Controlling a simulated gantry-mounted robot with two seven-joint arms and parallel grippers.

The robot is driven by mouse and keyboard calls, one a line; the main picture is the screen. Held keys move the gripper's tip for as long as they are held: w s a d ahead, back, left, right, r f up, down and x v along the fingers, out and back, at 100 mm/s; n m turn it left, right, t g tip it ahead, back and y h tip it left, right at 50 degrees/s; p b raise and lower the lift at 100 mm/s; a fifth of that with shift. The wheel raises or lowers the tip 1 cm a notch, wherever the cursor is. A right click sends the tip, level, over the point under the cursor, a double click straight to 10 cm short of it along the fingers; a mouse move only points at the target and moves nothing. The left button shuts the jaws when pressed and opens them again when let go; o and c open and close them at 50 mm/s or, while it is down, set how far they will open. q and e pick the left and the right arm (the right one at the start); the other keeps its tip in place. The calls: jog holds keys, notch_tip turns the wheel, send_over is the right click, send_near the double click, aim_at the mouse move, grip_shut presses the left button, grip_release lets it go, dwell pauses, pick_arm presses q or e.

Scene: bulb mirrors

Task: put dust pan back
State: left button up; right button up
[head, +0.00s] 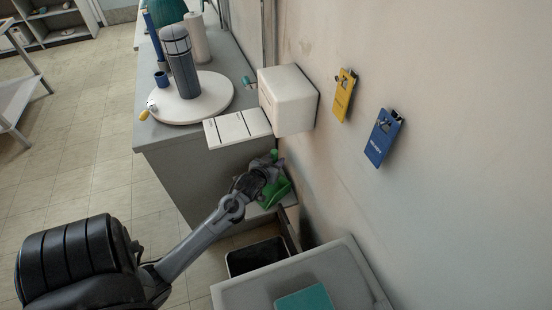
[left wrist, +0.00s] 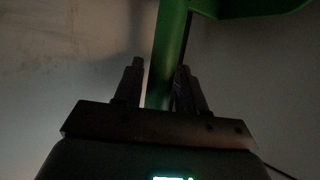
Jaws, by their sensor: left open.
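The green dust pan (head: 277,194) is low beside the wall, near the end of the grey counter. In the left wrist view its green handle (left wrist: 168,50) runs down between my two fingers, and its pan part (left wrist: 255,8) is at the top right. My left gripper (head: 268,165) is at the dust pan and partly covers it. In the left wrist view my left gripper (left wrist: 158,82) is open, with a finger on each side of the handle. I cannot tell whether the dust pan hangs or rests on something. My right gripper is not in view.
A dark open bin (head: 257,258) stands below my left gripper. A white surface with a teal item (head: 306,299) is in front of it. A white box (head: 288,99) and yellow (head: 343,96) and blue (head: 383,138) tags are on the wall. The grey counter (head: 180,150) holds several items.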

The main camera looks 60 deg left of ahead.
pick_arm(q)
jog(key=p+v, duration=0.2)
jog(key=v, duration=0.8)
jog(key=shift+d, duration=0.1)
